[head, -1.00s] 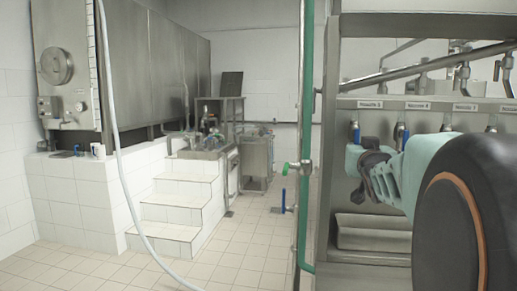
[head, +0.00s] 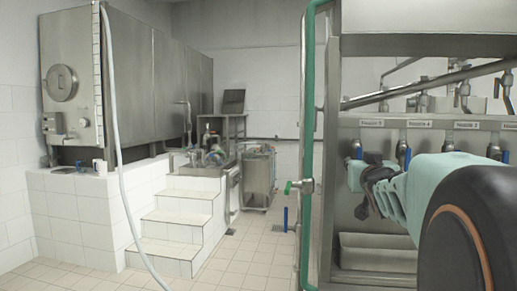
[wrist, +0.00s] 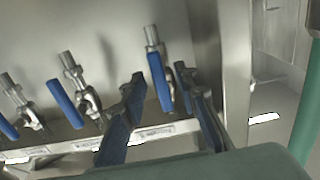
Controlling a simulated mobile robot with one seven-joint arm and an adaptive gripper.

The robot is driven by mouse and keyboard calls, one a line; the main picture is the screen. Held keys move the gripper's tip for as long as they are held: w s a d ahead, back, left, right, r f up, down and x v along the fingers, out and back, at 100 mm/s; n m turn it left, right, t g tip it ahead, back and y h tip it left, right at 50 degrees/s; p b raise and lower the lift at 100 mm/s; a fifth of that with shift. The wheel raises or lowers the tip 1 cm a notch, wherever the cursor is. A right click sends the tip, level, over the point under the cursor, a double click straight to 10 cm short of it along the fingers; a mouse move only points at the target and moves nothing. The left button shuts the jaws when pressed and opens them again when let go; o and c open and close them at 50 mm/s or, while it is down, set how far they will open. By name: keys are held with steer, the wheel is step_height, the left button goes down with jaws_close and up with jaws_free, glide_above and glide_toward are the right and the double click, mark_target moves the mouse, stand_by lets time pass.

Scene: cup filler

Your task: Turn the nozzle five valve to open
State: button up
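The nozzle five valve has a blue lever handle (head: 357,149) below the leftmost label (head: 371,123) on the steel filler panel in the head view. My gripper (head: 370,180) is just below and in front of it. In the wrist view the picture appears upside down, and this valve's blue handle (wrist: 159,82) is the rightmost one. My gripper (wrist: 160,92) is open there, with one dark finger on each side of the handle. A gap shows between the handle and the fingers, but whether either touches it is unclear. The fingertips partly hide the neighbouring panel.
Neighbouring blue valve handles (wrist: 65,103) stand close beside one finger. A steel frame post (wrist: 236,70) and a green pipe (head: 307,100) border the filler's side. A steel trough (head: 378,251) lies below. White tiled steps (head: 178,225) stand left, with open floor between.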

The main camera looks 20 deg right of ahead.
step_height(320, 180, up, 8)
steer(key=shift+a+f, duration=0.1)
steer(key=shift+r, duration=0.6)
stand_by(0.5)
